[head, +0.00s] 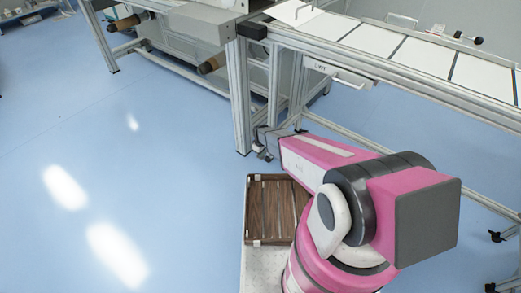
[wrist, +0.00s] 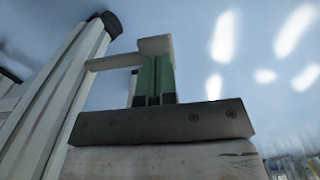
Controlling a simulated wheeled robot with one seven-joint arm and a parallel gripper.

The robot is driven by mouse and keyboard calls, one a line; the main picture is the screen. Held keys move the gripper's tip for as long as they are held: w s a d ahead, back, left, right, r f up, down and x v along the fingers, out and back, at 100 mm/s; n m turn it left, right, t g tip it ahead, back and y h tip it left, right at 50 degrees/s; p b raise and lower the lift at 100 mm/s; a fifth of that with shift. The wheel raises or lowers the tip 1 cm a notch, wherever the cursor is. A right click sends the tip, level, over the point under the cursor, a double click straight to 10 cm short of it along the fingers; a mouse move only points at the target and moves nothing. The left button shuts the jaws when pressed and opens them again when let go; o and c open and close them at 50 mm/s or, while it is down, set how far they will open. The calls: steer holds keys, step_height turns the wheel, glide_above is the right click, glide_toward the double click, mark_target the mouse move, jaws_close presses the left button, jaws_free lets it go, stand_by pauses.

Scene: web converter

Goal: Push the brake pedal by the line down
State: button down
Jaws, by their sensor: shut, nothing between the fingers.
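My gripper (wrist: 154,62) is shut and empty, its green fingers together in the middle of the wrist view. A pale block (wrist: 156,44) with a pale bar (wrist: 112,62) running left shows at the fingertips; it may be the brake pedal, but I cannot tell for sure. I also cannot tell whether the fingers touch it. In the head view my gripper (head: 266,143) is low, beside the front leg of the line (head: 239,98). No pedal can be made out clearly there.
The line's white table top (head: 370,40) runs to the upper right, with a drawer-like handle (head: 337,72) under it. A brown slatted tray (head: 270,210) lies below my arm. The blue floor (head: 100,150) at left is clear.

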steer(key=shift+f, duration=0.35)
steer(key=shift+f, duration=0.1)
steer(key=shift+s+a+f+t+h, duration=0.1)
steer(key=shift+f+t+h, duration=0.35)
steer(key=shift+f+t, duration=0.15)
steer(key=shift+s+a+f+t+h, duration=0.1)
steer(key=shift+f+t+h, duration=0.35)
steer(key=shift+t, duration=0.15)
steer(key=shift+x, duration=1.75)
steer(key=shift+s+f, duration=0.1)
steer(key=shift+f, duration=0.2)
steer(key=shift+a, duration=0.1)
steer(key=s+a+r, duration=0.5)
steer(key=s+r, duration=0.1)
steer(key=r, duration=0.6)
steer(key=shift+s, duration=0.35)
